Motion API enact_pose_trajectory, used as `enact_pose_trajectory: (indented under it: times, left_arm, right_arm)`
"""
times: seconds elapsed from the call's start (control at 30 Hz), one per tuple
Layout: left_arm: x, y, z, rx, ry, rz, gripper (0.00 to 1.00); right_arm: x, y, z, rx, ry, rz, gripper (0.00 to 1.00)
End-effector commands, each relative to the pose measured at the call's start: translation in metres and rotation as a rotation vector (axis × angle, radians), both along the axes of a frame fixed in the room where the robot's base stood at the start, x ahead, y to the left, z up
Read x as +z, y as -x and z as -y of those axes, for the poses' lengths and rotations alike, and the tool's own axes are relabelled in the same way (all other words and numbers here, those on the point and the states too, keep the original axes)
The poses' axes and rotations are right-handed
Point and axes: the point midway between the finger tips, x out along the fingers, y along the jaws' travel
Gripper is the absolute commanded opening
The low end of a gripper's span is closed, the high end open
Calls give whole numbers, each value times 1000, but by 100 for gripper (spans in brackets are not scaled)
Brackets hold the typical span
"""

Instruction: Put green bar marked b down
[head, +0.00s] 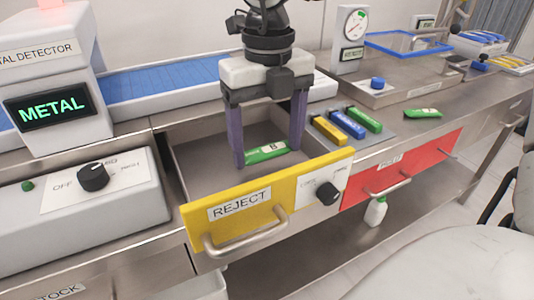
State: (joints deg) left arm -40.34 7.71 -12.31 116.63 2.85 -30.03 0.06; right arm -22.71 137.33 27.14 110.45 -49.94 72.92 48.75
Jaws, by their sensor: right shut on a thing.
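The green bar marked B (265,152) is low inside the open drawer with the yellow front labelled REJECT (193,218). My right gripper (267,157) reaches down from above into the drawer. Whether the bar touches the drawer floor I cannot tell. My left gripper is not in view.
Yellow (329,131), blue (347,124) and green (365,119) bars lie on a grey pad right of the drawer. A metal detector (48,85) reading METAL stands left. The red drawer front (400,172) is shut.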

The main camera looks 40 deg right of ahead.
Motion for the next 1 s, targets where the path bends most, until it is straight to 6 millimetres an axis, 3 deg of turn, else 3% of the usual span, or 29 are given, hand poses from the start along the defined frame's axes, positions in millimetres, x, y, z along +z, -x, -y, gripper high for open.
enact_pose_trajectory:
  times: [0.13,0.5,0.53,0.63,1.0]
  left_arm:
    - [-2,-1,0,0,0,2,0]
    - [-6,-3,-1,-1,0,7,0]
    - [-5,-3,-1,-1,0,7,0]
    - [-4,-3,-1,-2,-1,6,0]
    - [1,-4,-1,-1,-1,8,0]
  right_arm:
    - [-23,1,0,2,1,-3,49]
    - [-29,0,0,1,1,0,49]
    - [-29,0,0,1,1,0,76]
    - [-27,0,0,1,1,0,93]
    - [-23,0,0,1,1,-1,93]
